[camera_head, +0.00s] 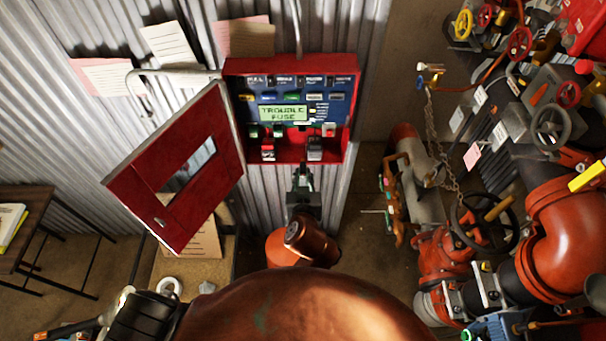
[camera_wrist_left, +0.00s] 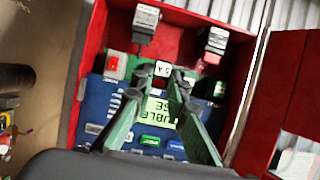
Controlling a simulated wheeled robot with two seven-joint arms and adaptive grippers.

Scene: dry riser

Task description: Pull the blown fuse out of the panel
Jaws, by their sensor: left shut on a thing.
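The red fuse panel (camera_head: 354,100) hangs open on the corrugated wall, with a blue face and a lit display (camera_head: 284,114) reading "TROUBLE FUSE". My left gripper (camera_head: 302,171) is in front of the panel's lower edge, seen from behind. In the left wrist view its green fingers (camera_wrist_left: 171,77) are shut on a small pale fuse (camera_wrist_left: 162,68) marked with a 5. In the head view the fingertips show below the row of sockets, apart from it. The fuse is too small to make out there. My right gripper is in neither view.
The red panel door (camera_head: 140,185) is swung open to the left. Red pipes and valves (camera_head: 565,225) crowd the right side. A chain (camera_head: 437,140) hangs near them. A wooden table (camera_head: 33,215) stands at the far left.

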